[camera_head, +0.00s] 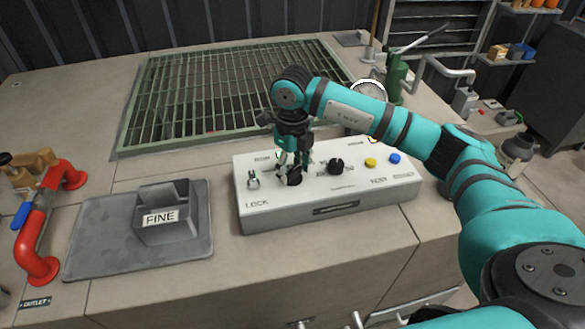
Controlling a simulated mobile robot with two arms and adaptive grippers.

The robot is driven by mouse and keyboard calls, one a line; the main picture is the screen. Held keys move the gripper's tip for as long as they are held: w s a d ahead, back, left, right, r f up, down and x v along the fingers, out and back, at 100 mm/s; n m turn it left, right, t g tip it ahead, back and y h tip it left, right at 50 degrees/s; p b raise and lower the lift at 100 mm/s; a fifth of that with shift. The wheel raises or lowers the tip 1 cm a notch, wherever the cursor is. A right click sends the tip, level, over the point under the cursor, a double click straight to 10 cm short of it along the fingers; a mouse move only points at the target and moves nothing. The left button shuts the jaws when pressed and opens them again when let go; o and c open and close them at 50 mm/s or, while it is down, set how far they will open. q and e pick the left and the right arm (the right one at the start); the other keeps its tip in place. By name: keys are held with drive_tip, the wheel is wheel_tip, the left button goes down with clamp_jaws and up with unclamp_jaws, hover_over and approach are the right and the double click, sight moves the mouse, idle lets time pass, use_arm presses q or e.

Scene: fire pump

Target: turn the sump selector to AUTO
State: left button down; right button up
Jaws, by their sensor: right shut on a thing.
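A white control panel (330,195) lies on the counter in the head view. My right gripper (293,168) reaches down onto it from above and is shut on a black selector knob (294,179) in the left half of the panel. The fingers cover most of this knob and part of its labels, so I cannot tell which way it points. A second black knob (336,166) stands to its right, clear of the gripper. The small print is too blurred to read AUTO. My left gripper is out of view.
A key-like switch (253,180) marked LOCK sits left of the gripper. A yellow button (370,162) and a blue button (394,158) are at the right.

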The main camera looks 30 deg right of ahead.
sight(293, 170)
drive_tip(key=shift+r+m, duration=0.1)
drive_tip(key=shift+m, duration=0.4)
drive_tip(key=o, duration=1.2)
drive_tip(key=shift+r, duration=0.15)
wheel_tip(293, 170, up, 12)
drive_tip(key=shift+f, duration=0.2)
